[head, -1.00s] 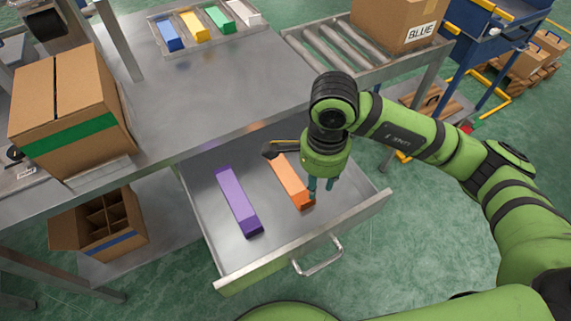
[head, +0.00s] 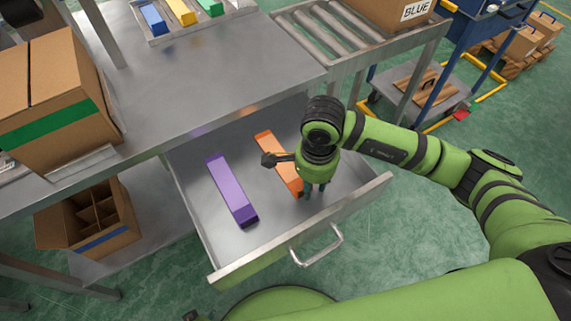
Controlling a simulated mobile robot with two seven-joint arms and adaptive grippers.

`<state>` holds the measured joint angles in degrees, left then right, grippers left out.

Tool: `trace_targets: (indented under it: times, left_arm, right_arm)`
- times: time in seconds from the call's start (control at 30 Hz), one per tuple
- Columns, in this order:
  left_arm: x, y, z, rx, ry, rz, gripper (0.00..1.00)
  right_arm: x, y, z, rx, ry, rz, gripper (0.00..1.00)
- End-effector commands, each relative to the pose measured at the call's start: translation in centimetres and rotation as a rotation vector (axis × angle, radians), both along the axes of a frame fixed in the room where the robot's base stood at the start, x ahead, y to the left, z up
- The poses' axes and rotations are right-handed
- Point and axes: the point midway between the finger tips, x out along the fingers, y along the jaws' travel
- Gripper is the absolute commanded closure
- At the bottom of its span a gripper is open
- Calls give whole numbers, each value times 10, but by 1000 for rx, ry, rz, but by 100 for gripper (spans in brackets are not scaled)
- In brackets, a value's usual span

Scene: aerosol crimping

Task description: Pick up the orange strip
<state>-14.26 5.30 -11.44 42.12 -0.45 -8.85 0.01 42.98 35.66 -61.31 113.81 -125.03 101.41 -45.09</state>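The orange strip (head: 268,145) lies in the open metal drawer (head: 270,222), running from the back toward the front handle. My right gripper (head: 315,191) is over the drawer, just right of the strip's front end, pointing down. Its two dark fingers show a gap between them, with nothing seen held. The gripper body hides part of the strip's right side, and I cannot tell whether a finger touches it. My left gripper is not in view.
A purple strip (head: 229,190) lies left of the orange one in the drawer. The drawer's walls and handle (head: 318,246) surround the work space. A steel table (head: 200,85) stands behind it, with a cardboard box (head: 55,100) at left and a roller conveyor (head: 325,35) at right.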

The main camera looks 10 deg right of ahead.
Motion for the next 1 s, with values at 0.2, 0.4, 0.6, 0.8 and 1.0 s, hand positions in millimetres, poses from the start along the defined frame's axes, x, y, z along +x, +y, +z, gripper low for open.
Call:
trace_targets:
  times: [0.2, 0.4, 0.6, 0.8, 1.0]
  left_arm:
    - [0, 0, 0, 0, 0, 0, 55]
    - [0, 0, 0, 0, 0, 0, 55]
    - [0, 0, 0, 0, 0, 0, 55]
    - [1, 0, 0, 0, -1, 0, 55]
    - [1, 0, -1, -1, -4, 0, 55]
  right_arm:
    - [0, 0, 0, 0, 0, 0, 99]
    - [0, 0, 0, 0, -1, 0, 100]
    - [0, 0, 1, 0, -1, 0, 100]
    - [1, 1, 7, 1, -4, 0, 100]
    - [1, 1, 30, 2, -6, 1, 100]
